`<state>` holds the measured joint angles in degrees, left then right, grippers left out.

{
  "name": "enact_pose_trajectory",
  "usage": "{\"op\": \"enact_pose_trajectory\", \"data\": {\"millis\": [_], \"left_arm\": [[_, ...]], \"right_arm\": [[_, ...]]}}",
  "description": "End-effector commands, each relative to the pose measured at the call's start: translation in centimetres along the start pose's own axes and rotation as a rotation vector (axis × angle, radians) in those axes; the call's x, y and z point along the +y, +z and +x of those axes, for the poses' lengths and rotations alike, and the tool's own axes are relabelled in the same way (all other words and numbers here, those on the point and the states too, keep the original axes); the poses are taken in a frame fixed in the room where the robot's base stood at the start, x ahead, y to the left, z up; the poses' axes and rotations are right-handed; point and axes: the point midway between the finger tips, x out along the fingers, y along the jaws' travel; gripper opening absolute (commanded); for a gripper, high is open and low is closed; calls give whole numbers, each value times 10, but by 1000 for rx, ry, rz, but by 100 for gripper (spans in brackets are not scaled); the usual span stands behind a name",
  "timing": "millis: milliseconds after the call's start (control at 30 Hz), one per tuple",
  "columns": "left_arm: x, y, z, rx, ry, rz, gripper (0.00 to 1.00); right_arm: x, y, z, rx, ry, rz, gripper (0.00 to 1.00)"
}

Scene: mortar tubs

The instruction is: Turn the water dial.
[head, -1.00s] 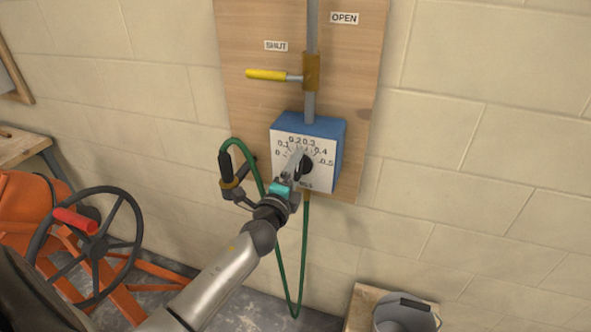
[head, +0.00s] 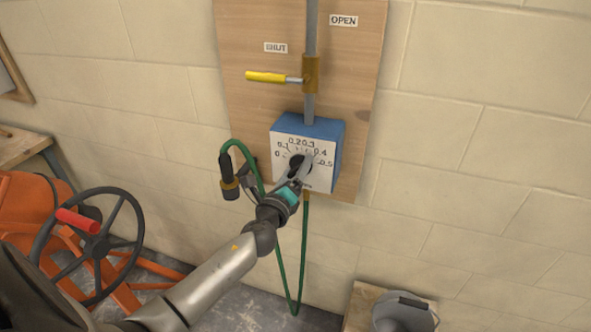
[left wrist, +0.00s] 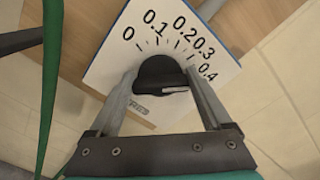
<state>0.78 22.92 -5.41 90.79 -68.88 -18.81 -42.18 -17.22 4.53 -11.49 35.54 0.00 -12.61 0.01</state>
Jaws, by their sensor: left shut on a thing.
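The water dial is a black knob (head: 296,161) on the white scale face of a blue box (head: 331,150), marked from 0 to 0.5. My left gripper (head: 303,168) reaches up to it from the lower left. In the left wrist view the black knob (left wrist: 160,72) sits between the two fingers of my left gripper (left wrist: 163,88), which are shut on it. A pale pointer mark on the knob shows towards the right, on the 0.4 side. The 0.5 mark is not visible there. My right gripper is not in view.
A yellow lever (head: 266,77) on the pipe above points left, below the SHUT label (head: 275,48). A green hose (head: 281,265) hangs close to my left arm. An orange machine with a handwheel (head: 137,222) stands at left. A grey bucket (head: 388,315) stands at lower right.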

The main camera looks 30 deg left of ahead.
Motion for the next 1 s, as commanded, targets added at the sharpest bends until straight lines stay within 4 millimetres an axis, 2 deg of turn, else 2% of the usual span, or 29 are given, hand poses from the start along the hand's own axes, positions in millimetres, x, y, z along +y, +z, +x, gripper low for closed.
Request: {"op": "enact_pose_trajectory", "data": {"millis": [500, 533, 667, 1000], "left_arm": [[1, 0, 0, 0, 2, 18, 27], [1, 0, 0, 0, 2, 18, 86], [1, 0, 0, 0, 1, 17, 100], [0, 0, -4, 1, 0, 16, 100]], "right_arm": [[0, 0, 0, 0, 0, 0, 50], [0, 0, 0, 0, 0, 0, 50], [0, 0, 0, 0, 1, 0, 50], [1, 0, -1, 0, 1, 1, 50]]}}
